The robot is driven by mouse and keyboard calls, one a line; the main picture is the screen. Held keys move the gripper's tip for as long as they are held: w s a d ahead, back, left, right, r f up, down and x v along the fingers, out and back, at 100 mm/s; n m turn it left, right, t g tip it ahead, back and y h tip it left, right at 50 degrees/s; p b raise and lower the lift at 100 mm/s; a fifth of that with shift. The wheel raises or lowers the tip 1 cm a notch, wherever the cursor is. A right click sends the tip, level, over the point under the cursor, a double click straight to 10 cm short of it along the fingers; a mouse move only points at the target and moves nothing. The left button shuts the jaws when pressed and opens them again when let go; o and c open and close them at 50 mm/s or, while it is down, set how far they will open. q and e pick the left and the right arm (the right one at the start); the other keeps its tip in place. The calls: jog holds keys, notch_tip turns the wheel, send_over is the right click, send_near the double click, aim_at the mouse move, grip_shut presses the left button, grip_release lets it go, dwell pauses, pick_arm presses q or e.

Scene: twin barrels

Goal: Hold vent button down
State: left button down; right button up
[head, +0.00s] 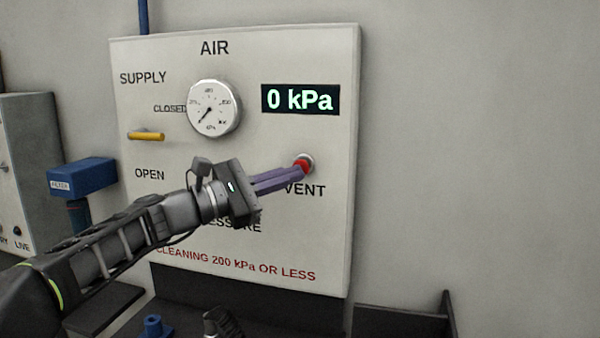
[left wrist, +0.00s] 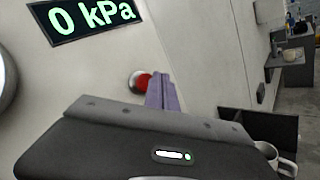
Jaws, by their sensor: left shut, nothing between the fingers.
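The red vent button (head: 303,164) sits in a pale round collar on the air panel (head: 330,220), above the word VENT. It also shows in the left wrist view (left wrist: 144,83). My left gripper (head: 297,171) is shut and empty, its purple fingers reaching to the button. The fingertips overlap the button's lower left edge in the head view and appear to touch it. How far the button is pressed in cannot be told. The display (head: 300,99) reads 0 kPa. My right gripper is not in view.
A round gauge (head: 214,108) has its needle at the low end. The yellow supply lever (head: 146,135) lies level near CLOSED. A blue filter (head: 82,177) is left of the panel. The wall right of the panel is bare.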

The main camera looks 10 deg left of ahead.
pick_arm(q)
jog(key=shift+s, duration=0.1)
jog(key=shift+s+a+b, duration=0.15)
jog(key=shift+s+b, duration=1.1)
jog(key=shift+s, duration=1.2)
